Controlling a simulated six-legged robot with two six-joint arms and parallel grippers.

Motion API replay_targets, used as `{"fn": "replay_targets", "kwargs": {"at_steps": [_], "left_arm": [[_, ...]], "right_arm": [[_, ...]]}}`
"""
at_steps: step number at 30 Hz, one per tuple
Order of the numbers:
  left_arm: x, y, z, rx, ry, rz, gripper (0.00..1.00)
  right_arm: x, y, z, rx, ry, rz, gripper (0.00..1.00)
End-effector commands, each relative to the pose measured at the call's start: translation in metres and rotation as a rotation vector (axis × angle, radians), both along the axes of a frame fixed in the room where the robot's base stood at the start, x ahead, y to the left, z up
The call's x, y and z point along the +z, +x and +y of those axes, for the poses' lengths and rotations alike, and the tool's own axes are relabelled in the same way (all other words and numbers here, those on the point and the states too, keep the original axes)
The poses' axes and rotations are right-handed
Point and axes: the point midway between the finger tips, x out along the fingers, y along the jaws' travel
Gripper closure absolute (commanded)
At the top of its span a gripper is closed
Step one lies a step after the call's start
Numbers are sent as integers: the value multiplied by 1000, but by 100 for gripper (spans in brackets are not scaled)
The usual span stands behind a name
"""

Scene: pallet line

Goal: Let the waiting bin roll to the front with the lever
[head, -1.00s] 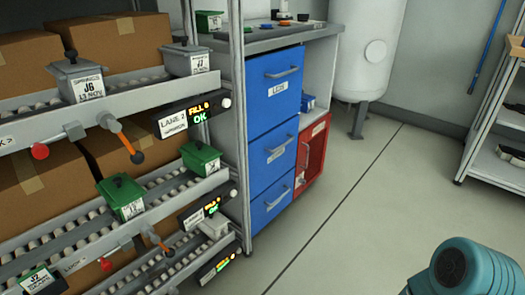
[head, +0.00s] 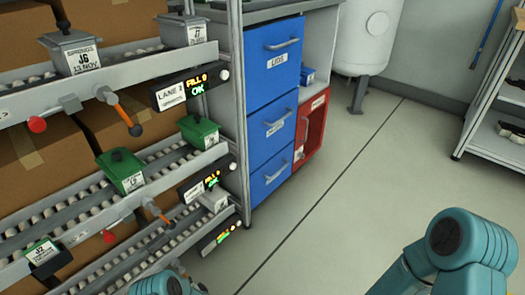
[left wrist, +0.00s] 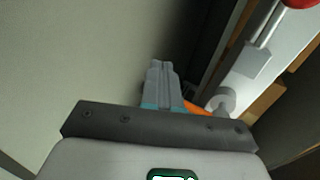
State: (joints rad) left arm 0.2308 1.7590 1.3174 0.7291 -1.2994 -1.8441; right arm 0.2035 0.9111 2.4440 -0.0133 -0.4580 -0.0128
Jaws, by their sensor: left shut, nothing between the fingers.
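In the head view, a grey bin J6 (head: 75,55) sits on the upper roller lane, with a grey bin J7 (head: 188,33) ahead of it to the right. A lever with an orange handle (head: 122,112) hangs from that lane's front rail. On the lane below stand green bins (head: 122,172) and (head: 200,132), with another orange lever (head: 153,208) on its rail. My left gripper (left wrist: 162,85) is shut and empty in the left wrist view. An orange piece (left wrist: 194,106) shows behind it, partly hidden; contact cannot be told. My right gripper is out of view.
The rack's upright post (head: 236,110) stands right of the lanes, beside blue drawers (head: 273,105) and a red cabinet (head: 312,128). A red knob (head: 37,124) is on the upper rail; another red knob (left wrist: 298,3) shows in the left wrist view. Open floor (head: 350,200) lies to the right.

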Motion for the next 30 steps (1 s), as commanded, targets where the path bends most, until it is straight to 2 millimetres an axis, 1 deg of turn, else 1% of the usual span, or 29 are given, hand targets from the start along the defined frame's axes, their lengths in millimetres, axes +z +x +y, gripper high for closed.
{"fn": "replay_targets", "kwargs": {"at_steps": [13, 17, 30], "left_arm": [[0, 14, -12, 1, 1, 0, 100], [3, 11, -13, 0, 0, 2, 100], [22, -15, -35, 0, 0, 3, 100]], "right_arm": [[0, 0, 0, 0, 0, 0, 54], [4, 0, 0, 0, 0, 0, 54], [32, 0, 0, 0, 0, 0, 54]]}}
